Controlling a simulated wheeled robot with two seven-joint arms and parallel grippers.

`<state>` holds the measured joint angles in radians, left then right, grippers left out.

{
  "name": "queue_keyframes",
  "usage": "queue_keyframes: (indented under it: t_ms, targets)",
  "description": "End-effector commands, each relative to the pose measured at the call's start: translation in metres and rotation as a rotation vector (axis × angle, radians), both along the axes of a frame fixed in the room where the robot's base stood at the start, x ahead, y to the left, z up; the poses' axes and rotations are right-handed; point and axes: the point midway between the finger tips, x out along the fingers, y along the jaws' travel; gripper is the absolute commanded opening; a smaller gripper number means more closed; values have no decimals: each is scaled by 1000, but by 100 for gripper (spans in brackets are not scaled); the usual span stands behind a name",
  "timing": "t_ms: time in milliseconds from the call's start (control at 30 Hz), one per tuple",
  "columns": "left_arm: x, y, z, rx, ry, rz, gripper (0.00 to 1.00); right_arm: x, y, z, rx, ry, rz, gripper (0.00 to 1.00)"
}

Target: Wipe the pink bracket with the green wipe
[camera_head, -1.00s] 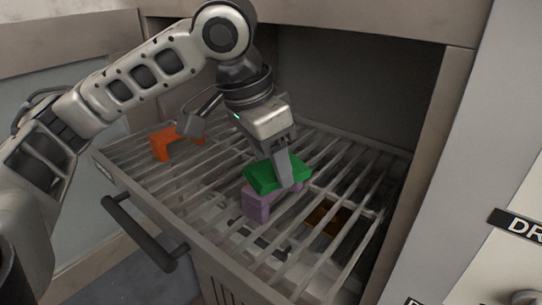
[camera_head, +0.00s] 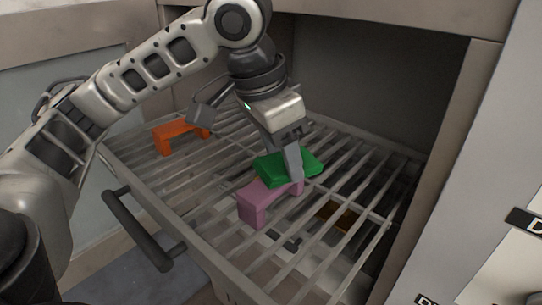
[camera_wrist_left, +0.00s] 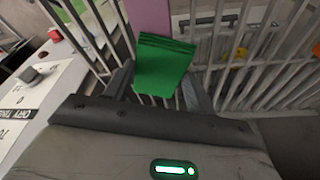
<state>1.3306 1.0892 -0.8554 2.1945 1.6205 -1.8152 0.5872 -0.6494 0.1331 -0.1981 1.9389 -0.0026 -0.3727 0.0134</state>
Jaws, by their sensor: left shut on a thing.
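The pink bracket (camera_head: 255,202) sits on the slatted metal rack in the head view. The green wipe (camera_head: 306,163) is a flat block over the bracket's far end, and the two look in contact. My left gripper (camera_head: 294,172) is shut on the green wipe and reaches down from above. In the left wrist view the green wipe (camera_wrist_left: 163,65) is between the fingers. The pink bracket (camera_wrist_left: 150,17) shows just beyond it, partly hidden by the wipe. My right gripper is in neither view.
An orange bracket (camera_head: 178,135) stands at the rack's far left. The slatted rack (camera_head: 185,205) has a dark handle (camera_head: 138,232) at its front left. Cabinet walls enclose the rack's back and right. A brown object (camera_head: 338,215) lies below the slats.

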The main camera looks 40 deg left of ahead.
Motion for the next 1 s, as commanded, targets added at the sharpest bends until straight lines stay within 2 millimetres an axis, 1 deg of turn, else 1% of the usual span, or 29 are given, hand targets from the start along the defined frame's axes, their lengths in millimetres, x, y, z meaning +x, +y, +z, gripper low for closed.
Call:
queue_keyframes:
  t_ms: [33,167,333,467,800,1000]
  targets:
    - [5,-1,0,-1,0,0,37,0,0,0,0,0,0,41]
    - [14,-1,1,0,0,0,37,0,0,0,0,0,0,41]
    - [17,-1,1,1,-2,1,37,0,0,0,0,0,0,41]
    - [8,0,1,1,-3,1,37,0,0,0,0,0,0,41]
    - [-23,2,0,1,-3,1,37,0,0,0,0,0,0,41]
    - [-32,3,-1,0,-2,1,37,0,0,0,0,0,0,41]
